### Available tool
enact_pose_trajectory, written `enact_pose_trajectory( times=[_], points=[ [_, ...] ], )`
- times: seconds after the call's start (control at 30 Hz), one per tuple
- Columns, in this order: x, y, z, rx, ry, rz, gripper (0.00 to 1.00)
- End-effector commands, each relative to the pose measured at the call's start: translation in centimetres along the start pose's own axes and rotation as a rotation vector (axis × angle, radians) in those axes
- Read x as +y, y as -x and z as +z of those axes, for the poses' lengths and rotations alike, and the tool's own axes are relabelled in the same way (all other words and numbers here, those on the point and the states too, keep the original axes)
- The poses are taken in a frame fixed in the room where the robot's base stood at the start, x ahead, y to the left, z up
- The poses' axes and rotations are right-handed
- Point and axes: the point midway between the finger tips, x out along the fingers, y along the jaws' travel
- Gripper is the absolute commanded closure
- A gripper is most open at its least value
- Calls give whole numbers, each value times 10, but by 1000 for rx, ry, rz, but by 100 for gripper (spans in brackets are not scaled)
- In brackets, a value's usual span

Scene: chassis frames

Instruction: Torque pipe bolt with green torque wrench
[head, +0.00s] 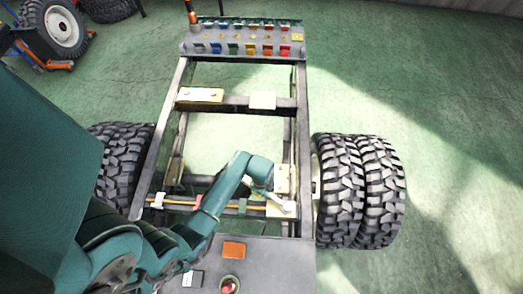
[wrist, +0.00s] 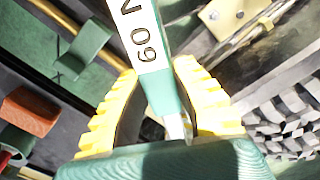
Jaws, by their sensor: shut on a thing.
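The torque wrench (wrist: 150,50), green with a white band marked "60 N", runs between my gripper's yellow fingers in the wrist view. My gripper (wrist: 160,112) is shut on it. In the head view my teal arm reaches over the chassis, and my gripper (head: 262,187) is by the right rail, above the near cross member. The wrench is hard to make out there. A thin yellow pipe (head: 178,203) runs across the frame; a stretch of it shows at the wrist view's upper left (wrist: 48,12). I cannot make out the pipe bolt or whether the wrench touches it.
A rack (head: 190,48) with several coloured pieces stands at the frame's far end. Dual tyres (head: 340,190) stand at the right and a tyre (head: 122,160) at the left. An orange block (head: 234,250) lies on the near deck (head: 285,265). The floor at the right is clear.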

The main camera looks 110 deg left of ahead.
Motion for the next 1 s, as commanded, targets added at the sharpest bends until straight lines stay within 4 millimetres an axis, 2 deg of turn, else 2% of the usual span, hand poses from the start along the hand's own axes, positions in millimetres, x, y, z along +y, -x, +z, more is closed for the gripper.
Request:
enact_pose_trajectory(
  times=[1.0],
  points=[
    [-1,2,5,6,-2,2,100]
  ],
)
